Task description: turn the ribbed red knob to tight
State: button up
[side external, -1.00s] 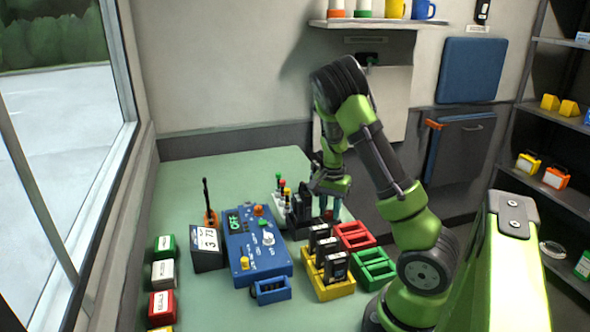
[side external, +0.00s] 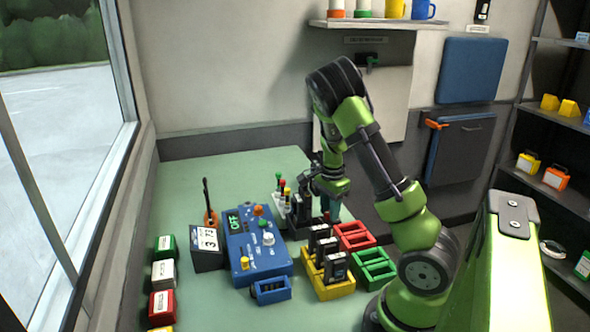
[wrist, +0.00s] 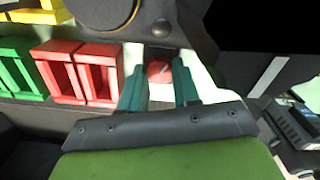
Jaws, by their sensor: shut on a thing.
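The red knob (wrist: 159,71) shows in the wrist view between the two teal fingers of my gripper (wrist: 160,85), and its ribs are too small to make out. The fingers are shut on it. In the side external view my gripper (side external: 327,205) points down at the right end of a dark device (side external: 299,212) on the green table. There the fingers and wrist hide most of the knob. I cannot read any tight mark or how far the knob is turned.
A blue control box (side external: 257,245) with a display reading OFF stands to the left. A yellow holder (side external: 333,293) with dark modules, a red rack (side external: 355,236) and a green rack (side external: 374,266) stand close in front.

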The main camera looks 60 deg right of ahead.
jog(key=m, duration=1.5)
jog(key=shift+m, duration=0.3)
jog(key=m, duration=0.3)
jog(key=shift+m, duration=0.3)
jog(key=m, duration=0.3)
jog(key=shift+m, duration=0.3)
jog(key=m, duration=0.3)
jog(key=shift+m, duration=2.3)
jog(key=o, duration=1.1)
jog(key=shift+c, duration=0.2)
